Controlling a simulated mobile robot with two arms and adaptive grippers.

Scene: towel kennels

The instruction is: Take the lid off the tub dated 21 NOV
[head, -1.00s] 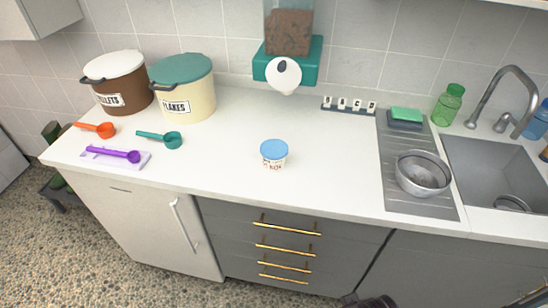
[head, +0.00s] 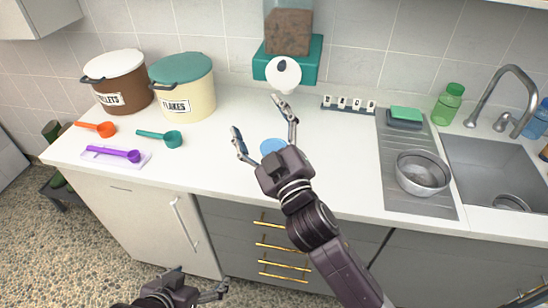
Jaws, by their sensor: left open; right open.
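A small tub with a light blue lid (head: 271,146) stands on the white worktop near the middle. The lid is on. In the head view my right gripper (head: 258,114) is open above the tub, its two fingers spread and pointing toward the back wall. Its palm and wrist hide most of the tub, including its label, so I cannot read the date. Only part of the lid shows between the fingers. I cannot tell whether the gripper touches it. My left gripper (head: 199,281) is open and empty at the bottom edge, low in front of the drawers.
A teal dispenser (head: 312,62) stands behind the tub. A PELLETS bin (head: 122,95), a FLAKES bin (head: 190,100) and orange, teal and purple scoops are at left. A metal bowl (head: 422,178) sits on the drainboard beside the sink (head: 500,165). Worktop around the tub is clear.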

